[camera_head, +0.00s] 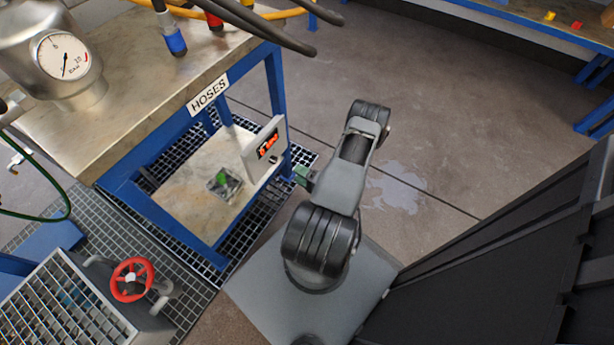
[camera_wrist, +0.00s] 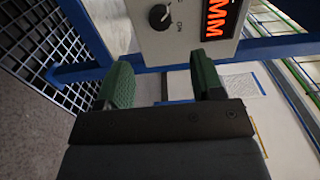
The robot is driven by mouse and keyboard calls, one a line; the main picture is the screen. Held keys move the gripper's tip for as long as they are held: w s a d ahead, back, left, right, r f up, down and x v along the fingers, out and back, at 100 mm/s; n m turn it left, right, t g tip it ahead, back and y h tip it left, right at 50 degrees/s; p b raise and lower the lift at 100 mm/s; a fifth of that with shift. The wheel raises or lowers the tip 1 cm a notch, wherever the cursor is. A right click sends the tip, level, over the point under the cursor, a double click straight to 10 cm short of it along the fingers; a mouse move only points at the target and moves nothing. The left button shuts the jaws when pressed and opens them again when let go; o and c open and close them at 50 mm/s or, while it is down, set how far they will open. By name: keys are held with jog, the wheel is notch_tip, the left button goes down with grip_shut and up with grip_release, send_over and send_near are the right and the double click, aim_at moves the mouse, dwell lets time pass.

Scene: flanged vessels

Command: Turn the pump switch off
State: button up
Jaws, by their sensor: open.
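The pump switch is a round black knob (camera_wrist: 159,17) on a pale control box (camera_wrist: 195,40) in the wrist view. Lettering that reads ON sits at its lower right, and a pale mark on the knob seems to face it. A lit orange display (camera_wrist: 222,18) is beside the knob. In the head view the box (camera_head: 252,156) is mounted at the table's leg, with the knob small on its face. My gripper (camera_wrist: 163,82) is open and empty, its green fingers apart below the knob and not touching it. In the head view my gripper (camera_head: 302,176) is just right of the box.
A blue-framed table (camera_head: 140,105) labelled HOSES carries a vessel with a gauge (camera_head: 63,56) and hose ends. A small black tray with a green item (camera_head: 225,184) lies on its lower shelf. A red handwheel (camera_head: 132,279) stands at lower left. Open floor (camera_head: 430,130) lies right.

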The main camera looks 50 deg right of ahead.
jog(key=shift+s+d, duration=0.25)
jog(key=shift+s, duration=1.05)
